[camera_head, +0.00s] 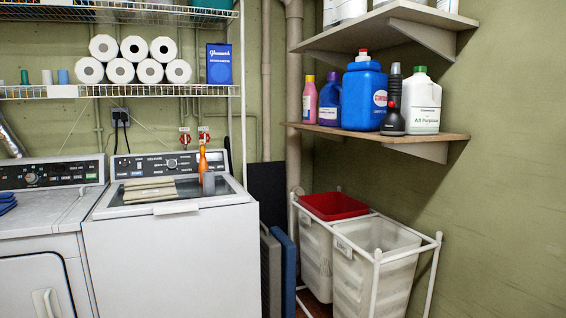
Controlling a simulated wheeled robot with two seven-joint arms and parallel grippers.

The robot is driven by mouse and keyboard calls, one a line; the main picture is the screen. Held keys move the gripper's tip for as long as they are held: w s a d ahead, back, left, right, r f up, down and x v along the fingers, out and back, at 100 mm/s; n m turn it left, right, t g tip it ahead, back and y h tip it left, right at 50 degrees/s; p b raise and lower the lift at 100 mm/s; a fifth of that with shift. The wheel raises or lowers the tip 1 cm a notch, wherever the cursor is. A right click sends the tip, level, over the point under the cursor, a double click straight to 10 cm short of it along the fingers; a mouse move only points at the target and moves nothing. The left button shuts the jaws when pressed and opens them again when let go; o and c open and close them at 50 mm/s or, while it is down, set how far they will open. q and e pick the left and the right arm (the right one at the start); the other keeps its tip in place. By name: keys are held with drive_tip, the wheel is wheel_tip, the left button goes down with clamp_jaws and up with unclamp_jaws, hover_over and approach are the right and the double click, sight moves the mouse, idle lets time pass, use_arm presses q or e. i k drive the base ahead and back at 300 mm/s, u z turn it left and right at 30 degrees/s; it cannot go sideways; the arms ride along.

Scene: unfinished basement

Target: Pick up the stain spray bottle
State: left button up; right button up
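Neither of my grippers is in view. No bottle here carries a label I can read as stain spray. A slim orange bottle-like thing (203,159) stands upright on the lid of the right-hand washer (170,250), behind a small grey cylinder (209,184). On the lower wall shelf (440,137) stand a pink bottle (309,100), a purple bottle (330,101), a big blue jug (364,97), a black item with a narrow neck (393,105) and a white bottle with a green cap (422,103). I cannot tell which one is the stain spray.
Folded beige cloths (150,191) lie on the washer lid. A white frame with two hampers (375,262) stands under the shelves at right. Flat blue and grey panels (283,270) lean between washer and hampers. A wire rack (110,90) with paper rolls hangs above the machines.

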sight(203, 165)
drive_tip(key=u, duration=0.05)
drive_tip(key=i, duration=1.85)
drive_tip(key=u, duration=0.7)
